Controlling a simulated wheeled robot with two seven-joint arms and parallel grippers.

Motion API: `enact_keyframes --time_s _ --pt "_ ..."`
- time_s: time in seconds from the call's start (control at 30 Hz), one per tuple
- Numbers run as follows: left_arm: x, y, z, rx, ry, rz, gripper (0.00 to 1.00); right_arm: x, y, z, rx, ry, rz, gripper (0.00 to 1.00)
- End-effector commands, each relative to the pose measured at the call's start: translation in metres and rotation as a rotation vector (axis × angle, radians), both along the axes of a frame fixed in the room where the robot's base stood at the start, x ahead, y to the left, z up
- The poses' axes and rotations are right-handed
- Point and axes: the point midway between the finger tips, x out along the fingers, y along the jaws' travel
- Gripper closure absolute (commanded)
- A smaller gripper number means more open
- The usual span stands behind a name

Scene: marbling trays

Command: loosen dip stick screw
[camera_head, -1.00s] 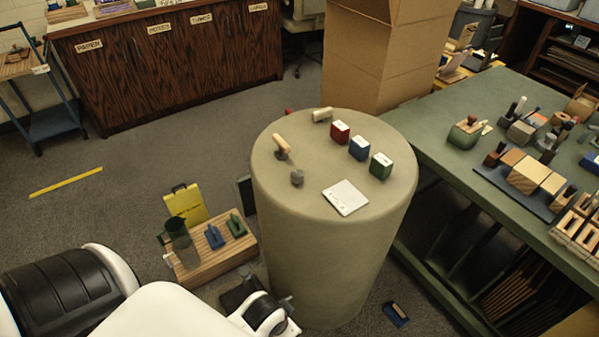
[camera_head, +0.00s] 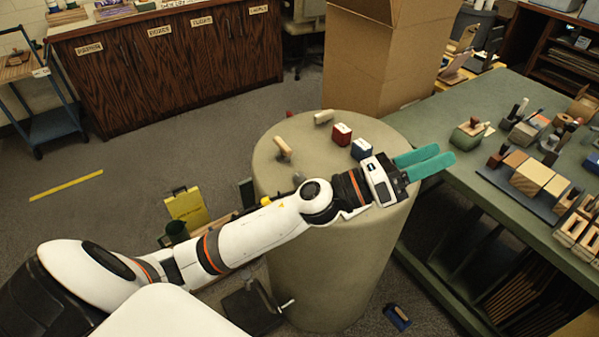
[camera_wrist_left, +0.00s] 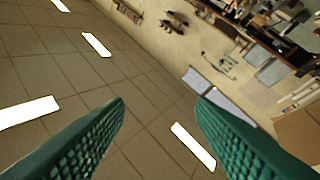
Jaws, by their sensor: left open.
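I cannot make out a dip stick or its screw for certain in either view. My left gripper (camera_head: 445,154) reaches across the round beige pedestal (camera_head: 320,270). My right gripper is not in view.
The green table (camera_head: 440,140) at right bears stamps and wooden blocks. A cardboard box (camera_head: 385,60) stands behind the pedestal. A dark device with a crank-like handle (camera_head: 252,310) and a small blue item (camera_head: 397,317) lie on the floor.

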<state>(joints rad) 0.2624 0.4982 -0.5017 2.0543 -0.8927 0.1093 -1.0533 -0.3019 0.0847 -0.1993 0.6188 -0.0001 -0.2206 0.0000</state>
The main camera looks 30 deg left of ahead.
Motion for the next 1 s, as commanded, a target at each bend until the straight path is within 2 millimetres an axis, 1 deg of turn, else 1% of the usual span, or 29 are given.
enact_keyframes --time_s 0.03,0.07,0.1,0.17,0.2,0.23,0.27,0.3,0.37,0.4,0.43,0.47,0.5,0.6,0.7,0.8,0.87,0.97,1.0 --pt "-0.004 -0.017 0.002 0.214 -0.189 -0.065 0.5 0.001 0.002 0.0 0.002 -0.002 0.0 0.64" --pt "-0.007 -0.025 -0.002 0.341 -0.298 -0.107 0.5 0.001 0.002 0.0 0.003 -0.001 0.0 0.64" --pt "-0.011 -0.032 -0.011 0.509 -0.439 -0.165 0.5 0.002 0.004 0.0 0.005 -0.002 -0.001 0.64" --pt "-0.013 -0.033 -0.031 0.761 -0.64 -0.26 0.5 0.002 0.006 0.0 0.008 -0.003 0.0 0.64" --pt "-0.011 -0.026 -0.047 0.927 -0.762 -0.331 0.5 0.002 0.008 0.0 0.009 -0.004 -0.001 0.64" --pt "-0.009 -0.017 -0.059 1.05 -0.849 -0.388 0.5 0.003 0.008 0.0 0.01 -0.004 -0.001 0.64" --pt "-0.005 -0.005 -0.071 1.172 -0.926 -0.451 0.5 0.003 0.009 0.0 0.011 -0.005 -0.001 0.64" --pt "0.001 0.017 -0.085 1.326 -1.014 -0.542 0.5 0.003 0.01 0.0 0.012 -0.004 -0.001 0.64" --pt "0.011 0.056 -0.1 1.537 -1.115 -0.689 0.5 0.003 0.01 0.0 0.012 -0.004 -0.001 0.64" --pt "0.017 0.086 -0.105 1.66 -1.157 -0.792 0.5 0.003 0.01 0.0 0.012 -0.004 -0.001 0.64" --pt "0.021 0.108 -0.107 1.741 -1.175 -0.869 0.5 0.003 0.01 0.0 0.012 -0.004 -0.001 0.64" --pt "0.024 0.13 -0.108 1.812 -1.186 -0.948 0.5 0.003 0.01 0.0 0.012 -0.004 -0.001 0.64" --pt "0.027 0.158 -0.105 1.891 -1.189 -1.046 0.5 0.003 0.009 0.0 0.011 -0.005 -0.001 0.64" --pt "0.028 0.213 -0.094 2.019 -1.158 -1.252 0.5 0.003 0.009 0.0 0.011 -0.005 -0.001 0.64" --pt "0.025 0.247 -0.084 2.075 -1.117 -1.386 0.5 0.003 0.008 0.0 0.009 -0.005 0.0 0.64" --pt "0.023 0.261 -0.082 2.09 -1.096 -1.446 0.5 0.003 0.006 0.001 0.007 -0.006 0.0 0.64" --pt "0.022 0.263 -0.086 2.092 -1.093 -1.458 0.5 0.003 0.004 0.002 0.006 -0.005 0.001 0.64" --pt "0.022 0.262 -0.1 2.088 -1.092 -1.461 0.5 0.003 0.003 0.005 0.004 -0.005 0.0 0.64" --pt "0.021 0.262 -0.107 2.087 -1.093 -1.46 0.5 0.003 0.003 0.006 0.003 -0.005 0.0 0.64"
